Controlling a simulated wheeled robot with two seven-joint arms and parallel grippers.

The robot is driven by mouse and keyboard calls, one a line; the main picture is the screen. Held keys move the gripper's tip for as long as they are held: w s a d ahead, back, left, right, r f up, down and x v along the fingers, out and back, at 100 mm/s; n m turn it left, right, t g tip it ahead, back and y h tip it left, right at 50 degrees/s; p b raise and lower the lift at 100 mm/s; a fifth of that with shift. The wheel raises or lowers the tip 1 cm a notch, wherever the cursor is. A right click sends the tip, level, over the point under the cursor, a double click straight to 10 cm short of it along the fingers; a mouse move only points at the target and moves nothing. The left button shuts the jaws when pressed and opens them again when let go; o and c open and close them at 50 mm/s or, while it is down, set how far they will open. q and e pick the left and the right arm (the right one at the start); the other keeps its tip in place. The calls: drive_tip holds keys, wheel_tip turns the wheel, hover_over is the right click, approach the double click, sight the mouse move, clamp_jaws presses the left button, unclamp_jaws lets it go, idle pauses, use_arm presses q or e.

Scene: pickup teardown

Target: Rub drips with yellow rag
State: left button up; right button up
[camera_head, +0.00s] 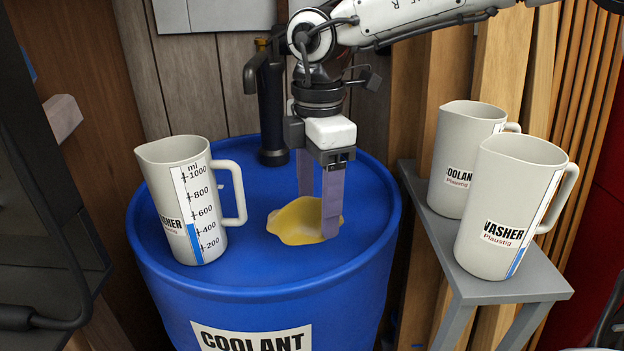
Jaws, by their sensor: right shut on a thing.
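The yellow rag (296,223) lies crumpled on top of the blue coolant drum (268,275), near the middle of its lid. My right gripper (322,207) points straight down over the drum, with its purple-grey fingers around part of the rag. It is shut on the rag, at or just above the lid. I cannot make out any drips on the lid; the area under the rag is hidden. My left gripper is not in view.
A washer measuring jug (190,200) stands on the drum's left side. A dark pump (270,105) rises at the back. Two more jugs, coolant (462,155) and washer (508,210), stand on a grey stand (520,288) at right. The drum's front lid is clear.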

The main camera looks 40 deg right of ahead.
wheel_tip(320, 180, up, 2)
drive_tip(key=shift+r+p, duration=0.2)
drive_tip(key=shift+p, duration=0.25)
idle(0.3)
